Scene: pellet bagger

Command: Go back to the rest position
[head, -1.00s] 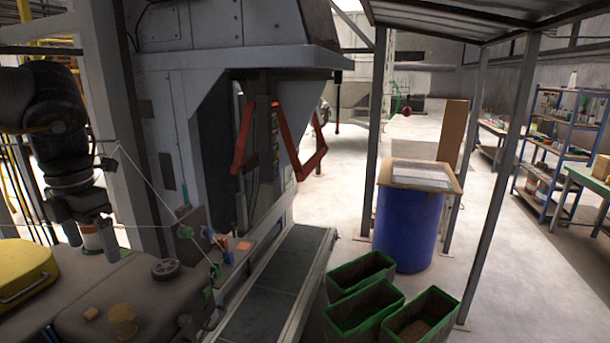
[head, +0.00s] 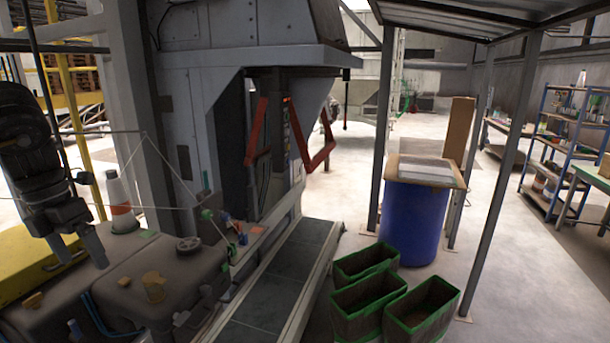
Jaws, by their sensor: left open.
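My left gripper (head: 79,255) is at the left of the head view, pointing down with its two fingers apart and nothing between them. It hangs over or just in front of a dark grey box-like surface (head: 165,272). A white cone-shaped thing with an orange band (head: 121,205) stands upright to the right of the gripper, apart from it. My right gripper is not in view.
A yellow case (head: 18,255) lies behind the gripper. A thin white line runs near the arm, beside a steel post. A conveyor (head: 275,280) leads from the grey bagging machine (head: 215,110). Green-rimmed bins (head: 420,310) and a blue drum (head: 413,225) stand right.

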